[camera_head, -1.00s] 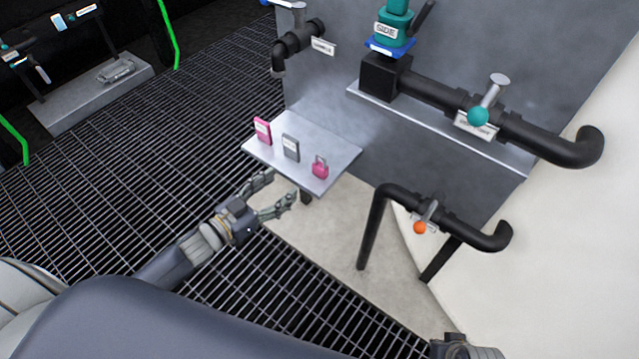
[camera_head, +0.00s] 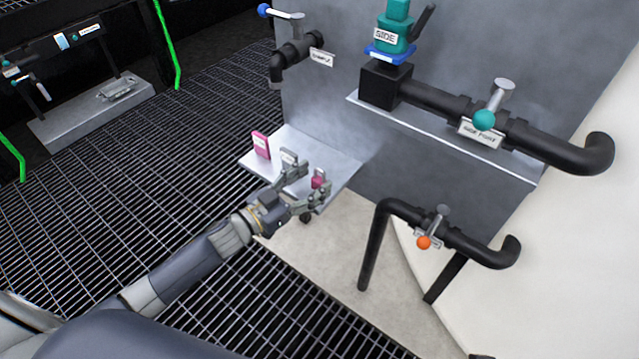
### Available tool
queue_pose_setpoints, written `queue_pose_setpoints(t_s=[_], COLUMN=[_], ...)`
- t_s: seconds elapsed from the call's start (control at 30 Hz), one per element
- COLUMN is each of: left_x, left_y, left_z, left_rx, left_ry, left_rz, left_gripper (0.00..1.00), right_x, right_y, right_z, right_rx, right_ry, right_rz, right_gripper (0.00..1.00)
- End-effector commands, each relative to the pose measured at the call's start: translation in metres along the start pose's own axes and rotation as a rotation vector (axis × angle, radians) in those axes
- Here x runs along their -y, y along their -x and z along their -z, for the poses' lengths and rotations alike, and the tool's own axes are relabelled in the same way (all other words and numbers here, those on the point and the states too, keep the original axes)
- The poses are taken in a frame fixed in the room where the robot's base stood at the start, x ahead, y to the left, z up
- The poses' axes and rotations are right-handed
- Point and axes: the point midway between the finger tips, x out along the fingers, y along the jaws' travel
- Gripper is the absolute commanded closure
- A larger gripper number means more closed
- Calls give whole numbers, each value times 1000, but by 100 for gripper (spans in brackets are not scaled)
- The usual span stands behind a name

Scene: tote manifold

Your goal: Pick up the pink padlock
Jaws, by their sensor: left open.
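The pink padlock (camera_head: 317,179) sits near the right front corner of a small metal shelf (camera_head: 342,172). My left gripper (camera_head: 312,181) is over the front of the shelf with its jaws open. One finger is close to the padlock and partly hides it; the other finger reaches toward the grey tag. I cannot tell whether the near finger touches the padlock. My right gripper is not clearly in view.
A pink tag (camera_head: 261,145) and a grey tag (camera_head: 288,158) stand on the shelf left of the padlock. A black pipe with an orange-knobbed valve (camera_head: 424,242) is to the right. A pipe with a teal-knobbed valve (camera_head: 485,120) runs above. Grating floor (camera_head: 190,140) is open at left.

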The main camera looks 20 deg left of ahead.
Motion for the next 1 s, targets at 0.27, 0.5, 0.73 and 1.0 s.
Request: queue_pose_setpoints(t_s=[0.27,0.5,0.73,1.0], left_x=[0,0,0,0], left_y=[-28,-29,-29,-29], left_z=[-1,-1,-1,-1], left_rx=[0,1,1,0], left_ry=[-1,-1,-1,-1], left_rz=[0,0,0,0], left_gripper=[41,41,90,91], right_x=[-1,-1,-1,-1], right_y=[20,22,22,22], right_z=[-1,-1,-1,-1], right_rx=[-9,-9,-9,-9], right_ry=[-1,-1,-1,-1], right_rz=[-2,-2,-2,-2], right_gripper=[100,100,100,100])
